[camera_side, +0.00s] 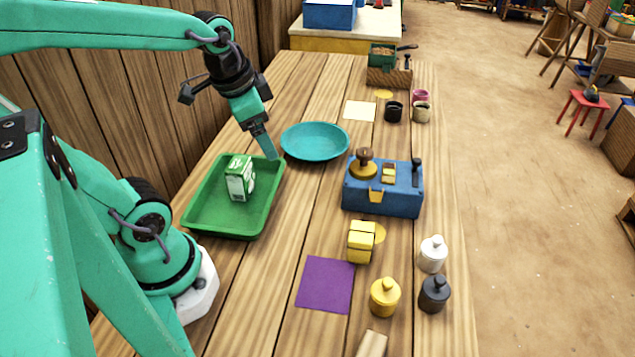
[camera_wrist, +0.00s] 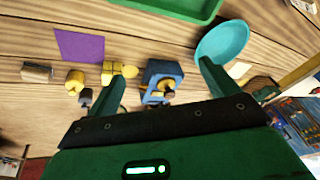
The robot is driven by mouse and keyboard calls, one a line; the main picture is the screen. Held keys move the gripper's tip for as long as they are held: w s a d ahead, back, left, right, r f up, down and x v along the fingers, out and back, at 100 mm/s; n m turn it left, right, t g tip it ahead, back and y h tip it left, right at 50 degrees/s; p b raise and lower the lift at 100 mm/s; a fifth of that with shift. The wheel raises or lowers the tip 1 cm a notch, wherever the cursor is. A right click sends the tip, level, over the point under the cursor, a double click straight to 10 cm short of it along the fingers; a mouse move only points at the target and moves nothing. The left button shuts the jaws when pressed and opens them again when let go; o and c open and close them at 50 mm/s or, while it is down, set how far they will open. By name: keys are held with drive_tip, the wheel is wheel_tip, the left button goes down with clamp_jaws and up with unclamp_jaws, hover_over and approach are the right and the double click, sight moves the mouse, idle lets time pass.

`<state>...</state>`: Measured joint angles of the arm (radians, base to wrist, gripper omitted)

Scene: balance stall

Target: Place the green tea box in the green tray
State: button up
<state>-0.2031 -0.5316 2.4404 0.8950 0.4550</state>
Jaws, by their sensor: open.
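The green tea box (camera_side: 240,178), green and white, stands inside the green tray (camera_side: 215,222), towards its middle. The tray's edge also shows at the top of the wrist view (camera_wrist: 170,8), where the box is not in sight. My gripper (camera_side: 270,153) is above the far right corner of the tray, apart from the box. In the wrist view my gripper (camera_wrist: 163,88) has its two fingers spread wide with nothing between them.
A teal dish (camera_side: 315,141) lies right of my gripper. A blue balance (camera_side: 383,195) stands beyond, with yellow blocks (camera_side: 361,242) and several lidded weights (camera_side: 385,297) in front. A purple mat (camera_side: 325,284) lies flat. The table between tray and mat is clear.

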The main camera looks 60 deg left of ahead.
drive_tip(key=s+d+r+n+t, duration=0.1)
drive_tip(key=s+d+r+n, duration=0.1)
drive_tip(key=d, duration=0.3)
drive_tip(key=shift+r+n+t+h, duration=0.3)
drive_tip(key=shift+n+t+h, duration=0.1)
